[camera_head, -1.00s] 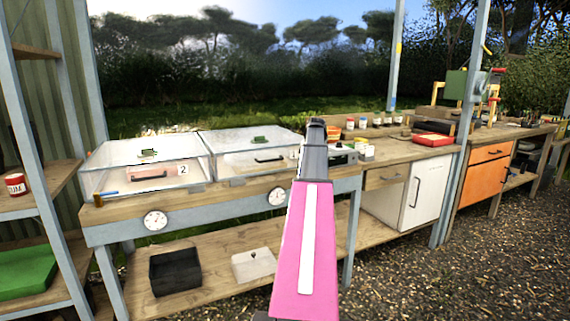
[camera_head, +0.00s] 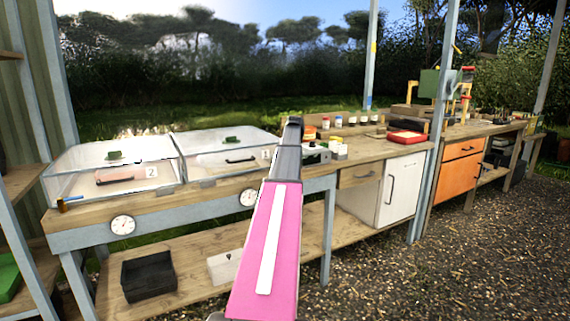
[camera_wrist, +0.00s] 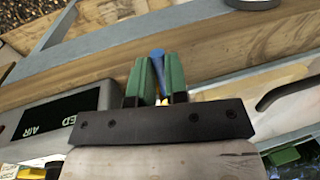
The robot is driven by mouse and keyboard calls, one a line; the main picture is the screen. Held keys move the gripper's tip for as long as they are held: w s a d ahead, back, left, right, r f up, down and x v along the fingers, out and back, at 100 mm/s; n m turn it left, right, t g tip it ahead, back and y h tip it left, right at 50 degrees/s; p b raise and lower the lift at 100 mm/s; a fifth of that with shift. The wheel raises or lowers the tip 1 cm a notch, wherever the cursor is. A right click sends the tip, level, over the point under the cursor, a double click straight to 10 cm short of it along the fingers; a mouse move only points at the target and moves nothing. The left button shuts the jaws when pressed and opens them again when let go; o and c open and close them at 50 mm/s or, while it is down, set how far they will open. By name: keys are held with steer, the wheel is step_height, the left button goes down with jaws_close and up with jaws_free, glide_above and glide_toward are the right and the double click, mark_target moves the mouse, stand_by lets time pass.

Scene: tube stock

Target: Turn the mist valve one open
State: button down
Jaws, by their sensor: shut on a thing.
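In the wrist view, my gripper (camera_wrist: 158,82) has its green fingers shut on a narrow blue handle (camera_wrist: 158,56). I take this for mist valve one's handle, but no number shows on it. A bit of yellow shows low between the fingers, and the rest of the valve is hidden. The handle lies in front of the bench's wooden edge (camera_wrist: 90,82). In the head view, my pink arm hides the gripper and this handle. A clear case marked 1 (camera_head: 215,160) stands beside the arm.
A grey unit lettered "ED AIR" (camera_wrist: 60,112) is close beside the fingers in the wrist view. Two dials, the left one (camera_head: 122,225) clear of my arm, sit on the bench front. A black bin (camera_head: 148,276) stands on the lower shelf. The gravel at right is open.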

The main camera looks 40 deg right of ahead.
steer(key=shift+d, duration=0.1)
stand_by(0.3)
steer(key=c, duration=1.1)
jaws_free()
steer(key=shift+r, duration=0.1)
steer(key=r, duration=0.3)
steer(key=d+r, duration=0.1)
steer(key=r, duration=0.3)
steer(key=d+r, duration=0.1)
steer(key=r, duration=0.2)
steer(key=shift+s+r, duration=0.2)
steer(key=shift+s, duration=0.05)
steer(key=shift+s, duration=0.1)
